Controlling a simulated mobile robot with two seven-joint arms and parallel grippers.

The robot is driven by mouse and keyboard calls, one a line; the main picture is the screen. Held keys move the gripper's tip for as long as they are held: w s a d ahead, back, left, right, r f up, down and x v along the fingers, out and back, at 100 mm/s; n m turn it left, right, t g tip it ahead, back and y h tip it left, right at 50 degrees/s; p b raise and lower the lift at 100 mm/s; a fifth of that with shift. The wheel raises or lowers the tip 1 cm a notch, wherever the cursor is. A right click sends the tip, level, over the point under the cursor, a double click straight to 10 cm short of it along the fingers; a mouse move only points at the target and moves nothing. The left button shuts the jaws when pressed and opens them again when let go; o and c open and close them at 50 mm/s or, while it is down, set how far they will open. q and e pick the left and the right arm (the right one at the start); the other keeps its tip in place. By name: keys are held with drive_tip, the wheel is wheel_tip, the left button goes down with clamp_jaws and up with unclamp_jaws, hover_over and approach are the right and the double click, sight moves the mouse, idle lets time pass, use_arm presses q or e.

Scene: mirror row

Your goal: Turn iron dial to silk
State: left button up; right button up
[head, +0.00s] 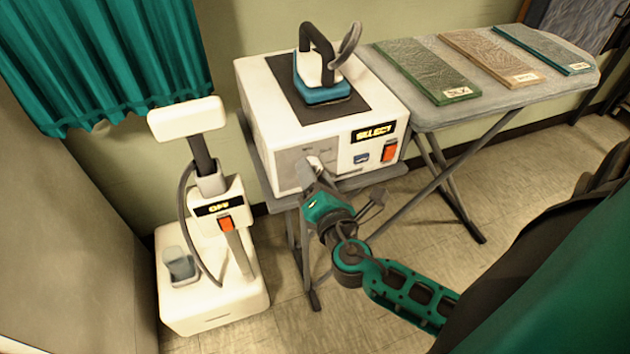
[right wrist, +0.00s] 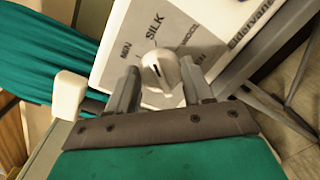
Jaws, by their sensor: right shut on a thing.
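The iron station (head: 285,115) is a white box with a dark pad on top, where a teal and white iron (head: 322,90) stands. Its front shows a lit "SELECT" display and an orange switch (head: 389,151). In the right wrist view the pale round dial (right wrist: 161,70) sits on a grey panel with labels around it; "SILK" (right wrist: 155,33) reads above it, "MIN" to its left. A dark mark shows on the dial's face. My right gripper (right wrist: 163,82) is shut on the dial, one finger each side. In the head view the gripper (head: 314,172) largely hides the dial. My left gripper is out of view.
A white steamer (head: 213,290) with an "OFF" display stands on the floor at left, its hose beside it. An ironing board (head: 490,97) with three labelled fabric pieces extends at right. A teal curtain (head: 100,60) hangs at upper left. Floor at right is clear.

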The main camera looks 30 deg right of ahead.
use_arm(q)
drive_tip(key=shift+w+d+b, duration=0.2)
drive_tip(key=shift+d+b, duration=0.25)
drive_tip(key=shift+b, duration=0.05)
use_arm(e)
drive_tip(key=shift+m, duration=1.1)
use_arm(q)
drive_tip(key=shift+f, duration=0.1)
use_arm(e)
drive_tip(key=o, duration=1)
drive_tip(key=shift+o, duration=0.2)
